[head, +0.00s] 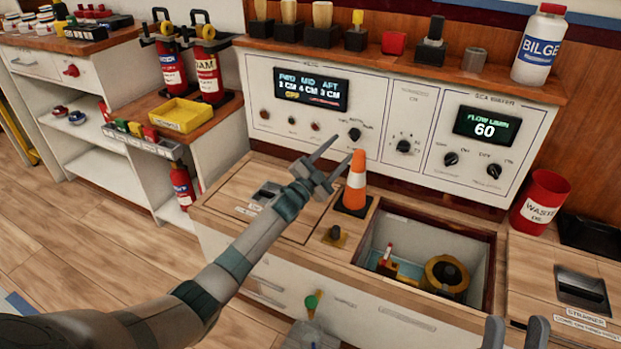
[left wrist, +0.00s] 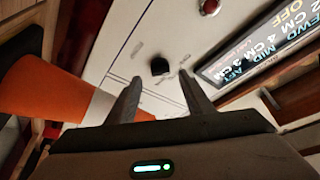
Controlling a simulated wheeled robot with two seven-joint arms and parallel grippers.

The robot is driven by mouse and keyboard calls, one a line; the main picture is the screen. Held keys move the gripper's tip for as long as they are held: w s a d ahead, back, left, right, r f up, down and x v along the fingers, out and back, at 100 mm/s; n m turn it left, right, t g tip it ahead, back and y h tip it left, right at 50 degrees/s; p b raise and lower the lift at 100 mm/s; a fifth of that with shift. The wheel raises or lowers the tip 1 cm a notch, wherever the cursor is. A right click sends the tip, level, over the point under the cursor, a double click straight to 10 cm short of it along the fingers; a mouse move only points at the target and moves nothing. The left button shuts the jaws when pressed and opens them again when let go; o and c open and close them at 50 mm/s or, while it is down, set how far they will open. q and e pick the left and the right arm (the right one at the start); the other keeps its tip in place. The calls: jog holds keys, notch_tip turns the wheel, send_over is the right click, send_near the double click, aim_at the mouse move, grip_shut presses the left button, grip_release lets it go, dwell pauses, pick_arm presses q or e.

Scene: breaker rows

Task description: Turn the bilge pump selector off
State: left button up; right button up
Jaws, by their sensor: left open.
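The bilge panel (head: 290,110) stands upright at the back of the counter.
An orange cone (head: 356,182) stands close beside my left gripper, and shows large in the left wrist view (left wrist: 50,92). An open hatch (head: 440,225) with a pump inside lies to the right. A red waste bin (head: 540,200) stands at the counter's right.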

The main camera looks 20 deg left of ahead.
pick_arm(q)
jog(key=p+v, duration=0.2)
jog(key=v, duration=1.1)
pick_arm(e)
jog(key=a+f+g, duration=0.3)
jog(key=f, duration=0.2)
jog(key=shift+s+g, duration=0.2)
jog(key=shift+g, duration=0.1)
jog(key=shift+w+r+h, duration=0.1)
jog(key=shift+w+h, duration=0.05)
jog(key=shift+h, duration=0.25)
